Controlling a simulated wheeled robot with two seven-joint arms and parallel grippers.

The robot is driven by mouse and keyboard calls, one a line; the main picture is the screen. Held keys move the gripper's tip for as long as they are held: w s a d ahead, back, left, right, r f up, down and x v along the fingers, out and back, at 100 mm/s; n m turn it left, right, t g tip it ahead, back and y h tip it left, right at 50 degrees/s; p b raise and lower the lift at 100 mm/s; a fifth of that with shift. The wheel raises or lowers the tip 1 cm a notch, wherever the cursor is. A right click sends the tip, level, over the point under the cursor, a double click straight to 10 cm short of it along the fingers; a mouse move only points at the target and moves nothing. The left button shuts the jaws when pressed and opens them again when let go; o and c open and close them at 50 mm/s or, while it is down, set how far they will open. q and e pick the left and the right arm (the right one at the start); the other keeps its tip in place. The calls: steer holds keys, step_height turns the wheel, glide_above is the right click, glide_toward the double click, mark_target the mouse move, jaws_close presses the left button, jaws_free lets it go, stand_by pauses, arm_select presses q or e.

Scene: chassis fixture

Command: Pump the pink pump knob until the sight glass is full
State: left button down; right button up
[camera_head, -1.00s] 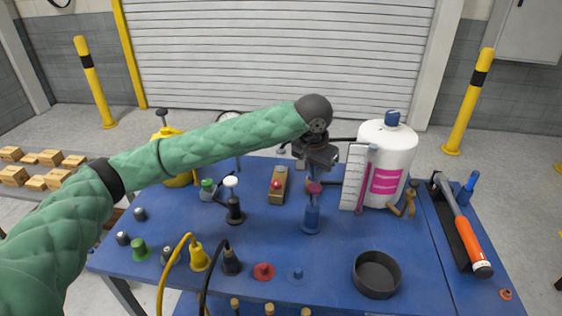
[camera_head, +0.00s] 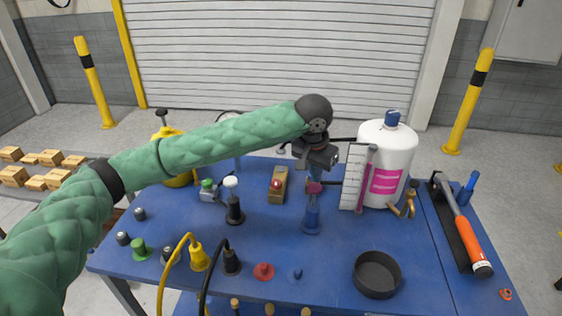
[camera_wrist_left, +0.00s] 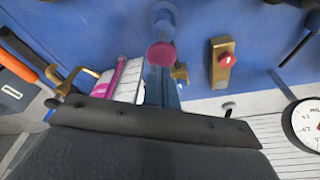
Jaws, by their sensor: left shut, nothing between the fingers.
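The pink pump knob (camera_head: 314,187) tops a blue pump body (camera_head: 311,216) standing upright on the blue table. My left gripper (camera_head: 314,178) is shut and empty, pointing down just above the knob. I cannot tell whether it touches the knob. In the left wrist view the knob (camera_wrist_left: 161,54) lies just ahead of the gripper (camera_wrist_left: 161,82). The sight glass (camera_head: 365,180) is a thin upright pink tube beside a white scale plate (camera_head: 352,176). Its fill level is too small to read. My right gripper is not in view.
A white bottle (camera_head: 388,160) with a pink label stands right of the scale. A dark round dish (camera_head: 376,275) lies at front right.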

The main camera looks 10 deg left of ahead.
mark_target(314, 187)
arm_select(q)
steer(key=shift+f, duration=0.1)
stand_by(0.6)
steer(key=shift+f, duration=0.75)
steer(key=shift+f+p, duration=0.3)
steer(key=shift+f, duration=1.9)
steer(key=shift+r, duration=0.2)
step_height(314, 187, up, 5)
steer(key=p, duration=0.5)
steer(key=shift+f, duration=0.2)
